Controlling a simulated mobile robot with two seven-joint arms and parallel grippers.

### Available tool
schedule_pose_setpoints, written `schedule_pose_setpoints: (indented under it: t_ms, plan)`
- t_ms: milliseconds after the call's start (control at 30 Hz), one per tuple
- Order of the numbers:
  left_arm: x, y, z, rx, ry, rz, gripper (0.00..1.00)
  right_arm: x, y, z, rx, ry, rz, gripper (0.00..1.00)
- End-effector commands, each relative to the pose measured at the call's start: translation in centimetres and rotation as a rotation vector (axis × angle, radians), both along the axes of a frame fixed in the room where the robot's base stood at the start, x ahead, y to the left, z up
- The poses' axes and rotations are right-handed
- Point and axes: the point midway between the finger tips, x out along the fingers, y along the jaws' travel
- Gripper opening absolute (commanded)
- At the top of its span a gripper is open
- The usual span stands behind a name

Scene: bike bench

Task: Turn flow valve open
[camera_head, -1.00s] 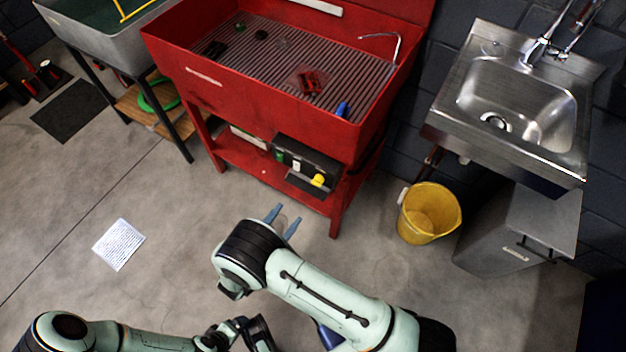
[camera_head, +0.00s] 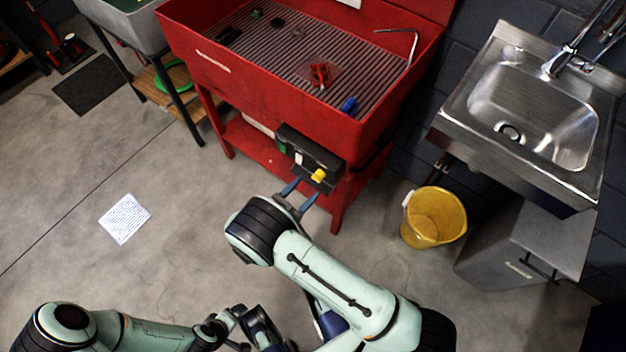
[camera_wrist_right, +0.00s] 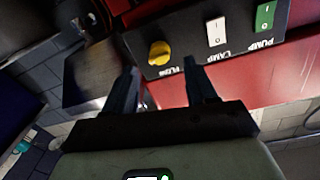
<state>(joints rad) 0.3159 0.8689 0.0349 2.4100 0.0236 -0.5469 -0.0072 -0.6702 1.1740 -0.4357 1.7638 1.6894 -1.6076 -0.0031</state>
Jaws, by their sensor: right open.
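The flow valve is a yellow knob (camera_head: 318,175) on the front of a black control box (camera_head: 309,148) under the red wash bench. In the right wrist view the yellow knob (camera_wrist_right: 159,53) sits above the label FLOW, ahead of my fingertips. My right gripper (camera_head: 299,192) is open and empty, its blue-grey fingers just below and left of the knob in the head view. In the wrist view the open fingers (camera_wrist_right: 164,80) point toward the box, apart from the knob as far as I can tell. My left gripper (camera_head: 250,325) is low at the bottom edge, its fingers unclear.
The box also carries a white lamp switch (camera_wrist_right: 216,31) and a green pump switch (camera_wrist_right: 265,17). The red bench (camera_head: 270,98) has a lower shelf and legs close to my right gripper. A yellow bucket (camera_head: 435,218) stands right. Floor at left is mostly clear.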

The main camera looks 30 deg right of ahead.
Motion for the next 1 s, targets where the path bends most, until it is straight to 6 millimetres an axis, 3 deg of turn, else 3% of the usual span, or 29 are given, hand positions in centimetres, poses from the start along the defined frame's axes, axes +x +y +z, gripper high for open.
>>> schedule_pose_setpoints:
  t_ms: [100, 300, 633, 667, 800, 833, 1000]
  plan:
    - [0.3, 0.2, -0.2, 0.004, -0.007, 0.003, 0.87, 0.6, -2.0, -0.1, -0.001, 0.001, -0.002, 0.56]
    - [0.6, 0.3, -0.4, 0.007, -0.015, 0.007, 0.87, 1.3, -3.9, 0.0, 0.0, 0.0, -0.001, 0.56]
    - [0.7, 0.3, -0.4, 0.008, -0.017, 0.007, 0.87, 1.5, -4.2, 0.0, 0.001, 0.0, 0.0, 0.56]
    - [0.6, 0.3, -0.4, 0.008, -0.017, 0.007, 0.87, 1.5, -4.2, 0.0, 0.001, 0.0, 0.0, 0.53]
    - [0.6, 0.3, -0.4, 0.008, -0.017, 0.007, 0.87, 1.5, -4.2, 0.0, 0.001, 0.0, 0.0, 0.07]
    - [0.6, 0.3, -0.4, 0.008, -0.017, 0.006, 0.87, 1.5, -4.2, 0.0, 0.001, 0.0, 0.001, 0.02]
    - [0.3, 0.2, -0.1, 0.004, -0.01, 0.004, 0.87, 1.5, -4.2, 0.1, -0.013, 0.029, 0.001, 0.02]
